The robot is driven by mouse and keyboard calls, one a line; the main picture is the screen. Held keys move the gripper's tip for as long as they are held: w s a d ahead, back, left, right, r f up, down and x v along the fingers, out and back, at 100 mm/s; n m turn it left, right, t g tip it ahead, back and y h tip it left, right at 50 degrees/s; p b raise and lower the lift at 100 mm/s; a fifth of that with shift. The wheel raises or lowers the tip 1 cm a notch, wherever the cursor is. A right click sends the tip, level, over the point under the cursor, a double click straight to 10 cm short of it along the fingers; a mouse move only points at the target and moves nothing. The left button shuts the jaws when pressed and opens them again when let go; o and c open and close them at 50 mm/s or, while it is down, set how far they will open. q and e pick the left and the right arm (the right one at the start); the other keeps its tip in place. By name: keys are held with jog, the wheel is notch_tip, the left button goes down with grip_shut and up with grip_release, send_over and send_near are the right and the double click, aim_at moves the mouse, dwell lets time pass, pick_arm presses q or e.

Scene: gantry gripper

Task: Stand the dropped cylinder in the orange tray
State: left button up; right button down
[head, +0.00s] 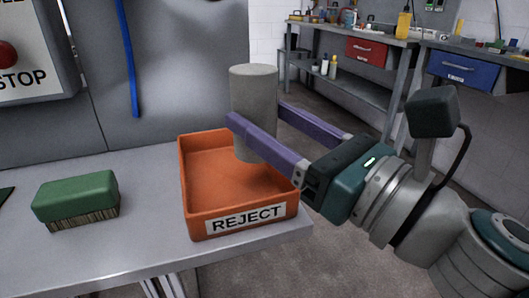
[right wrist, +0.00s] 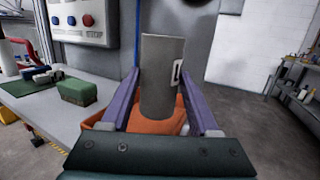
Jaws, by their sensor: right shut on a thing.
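A grey cylinder (head: 254,88) is upright between the long purple fingers of my right gripper (head: 257,112), which is shut on it. It also shows in the right wrist view (right wrist: 161,65), where a small white label with a dark mark is on its right side. The orange tray (head: 238,226), marked REJECT, is at the right end of the grey table. The cylinder's lower end is within the tray's outline, toward its back right. A finger partly hides it, and I cannot tell whether it touches the tray floor. My left gripper is out of view.
A green brush (head: 77,197) lies left of the tray on the table (head: 130,250). A grey panel with a red stop button (head: 8,54) stands behind. Workbenches with a red drawer (head: 366,51) and a blue drawer (head: 463,73) are far back right. The table between brush and tray is clear.

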jog(key=shift+f+b, duration=1.25)
jog(key=shift+f, duration=1.25)
jog(key=shift+f, duration=0.25)
jog(key=shift+c, duration=0.6)
grip_release()
